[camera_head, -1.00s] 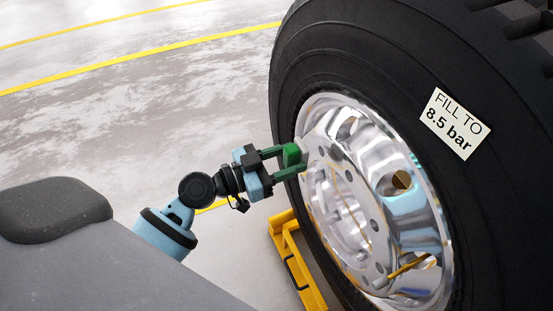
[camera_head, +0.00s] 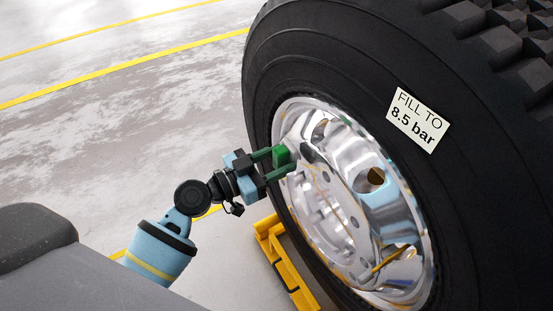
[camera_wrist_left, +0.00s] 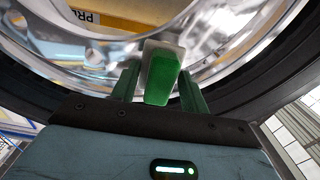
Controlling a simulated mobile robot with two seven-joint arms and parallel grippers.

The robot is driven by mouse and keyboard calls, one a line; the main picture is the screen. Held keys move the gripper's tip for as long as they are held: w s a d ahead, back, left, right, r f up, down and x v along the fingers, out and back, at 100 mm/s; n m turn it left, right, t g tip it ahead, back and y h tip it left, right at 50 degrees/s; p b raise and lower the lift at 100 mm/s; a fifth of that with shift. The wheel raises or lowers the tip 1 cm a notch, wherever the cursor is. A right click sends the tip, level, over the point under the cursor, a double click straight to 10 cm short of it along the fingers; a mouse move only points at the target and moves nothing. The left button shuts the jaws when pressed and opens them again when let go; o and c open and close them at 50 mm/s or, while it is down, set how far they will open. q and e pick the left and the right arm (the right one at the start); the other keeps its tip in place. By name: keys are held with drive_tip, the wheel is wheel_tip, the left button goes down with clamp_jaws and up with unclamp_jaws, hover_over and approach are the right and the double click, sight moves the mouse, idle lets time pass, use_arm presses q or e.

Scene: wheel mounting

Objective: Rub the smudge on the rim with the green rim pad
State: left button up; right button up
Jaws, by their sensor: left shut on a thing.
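The large wheel's polished metal rim (camera_head: 362,230) fills the right half of the head view and shows behind my gripper in the left wrist view (camera_wrist_left: 220,65). My left gripper (camera_head: 281,160) is shut on the green rim pad (camera_head: 282,153), at the left part of the rim. In the left wrist view the pad (camera_wrist_left: 161,80) sits between the fingers, with a pale grey layer at its far side towards the rim. I cannot tell whether it touches the metal. I cannot make out the smudge among the reflections. My right gripper is not in view.
A black tyre (camera_head: 300,60) surrounds the rim and bears a white "FILL TO 8.5 bar" label (camera_head: 417,119). A yellow stand (camera_head: 283,262) is at the wheel's foot. The grey floor (camera_head: 120,130) with yellow lines is clear on the left.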

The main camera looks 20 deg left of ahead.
use_arm(q)
drive_tip(key=shift+x, duration=0.95)
idle(0.4)
drive_tip(key=shift+s+d+r+p, duration=0.25)
drive_tip(key=shift+s+d+r, duration=0.1)
drive_tip(key=shift+s+d, duration=0.3)
drive_tip(key=shift+s+d+r+p, duration=0.25)
drive_tip(key=shift+s+d+r, duration=0.1)
drive_tip(key=shift+s+d, duration=0.25)
drive_tip(key=shift+w, duration=0.1)
drive_tip(key=shift+d, duration=0.1)
